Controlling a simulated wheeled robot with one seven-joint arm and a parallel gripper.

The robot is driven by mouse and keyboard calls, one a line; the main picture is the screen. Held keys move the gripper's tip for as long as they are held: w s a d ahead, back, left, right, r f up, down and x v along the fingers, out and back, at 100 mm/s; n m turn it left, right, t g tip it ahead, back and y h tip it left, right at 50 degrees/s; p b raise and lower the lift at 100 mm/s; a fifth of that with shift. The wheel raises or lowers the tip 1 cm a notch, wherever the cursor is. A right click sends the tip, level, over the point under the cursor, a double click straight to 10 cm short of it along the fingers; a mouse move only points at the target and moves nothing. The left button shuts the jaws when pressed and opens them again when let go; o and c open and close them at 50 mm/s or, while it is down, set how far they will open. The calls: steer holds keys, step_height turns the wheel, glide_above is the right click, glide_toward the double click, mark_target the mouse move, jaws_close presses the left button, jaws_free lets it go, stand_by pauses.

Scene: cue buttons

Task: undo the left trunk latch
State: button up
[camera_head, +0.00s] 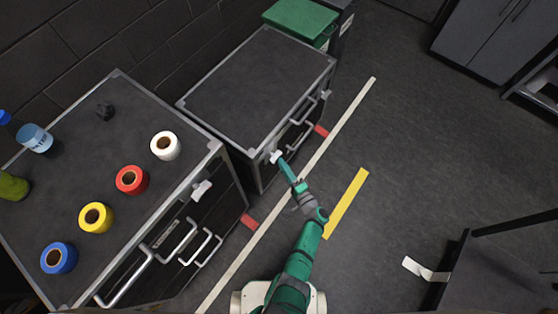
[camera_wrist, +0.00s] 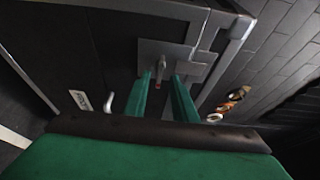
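The middle black trunk (camera_head: 262,80) has grey metal edges and a closed lid. Its left latch (camera_head: 275,156) is a pale plate at the left end of the front face. My gripper (camera_head: 281,161) is at this latch. In the wrist view its two green fingers (camera_wrist: 162,82) are apart, one on each side of the lever. I see a gap between the fingers and the lever. The right latch (camera_head: 326,95) is near the trunk's far front corner.
A larger black trunk (camera_head: 75,130) at left bears white (camera_head: 165,133), red (camera_head: 120,180), yellow (camera_head: 84,217) and blue (camera_head: 47,258) tape rolls and bottles. A green-lidded bin (camera_head: 300,20) stands behind the middle trunk. Open floor (camera_head: 430,150) lies right of my arm.

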mark_target(275, 156)
steer(key=shift+x, duration=1.7)
steer(key=shift+a, duration=0.1)
jaws_close()
steer(key=shift+s+m, duration=0.1)
steer(key=shift+m, duration=0.2)
steer(key=shift+w+d+r+m+g+y, duration=0.1)
steer(key=shift+m+g+y, duration=0.15)
steer(key=shift+m+g, duration=1.45)
steer(key=shift+w+d+r+m+g+y, duration=0.25)
steer(key=shift+m+g, duration=0.6)
steer(key=shift+m, duration=1.7)
steer(key=shift+s+m+g+y, duration=0.1)
steer(key=shift+m+g+y, duration=0.2)
steer(key=shift+m+g, duration=1.4)
steer(key=shift+m+t, duration=0.45)
steer(key=shift+m, duration=0.1)
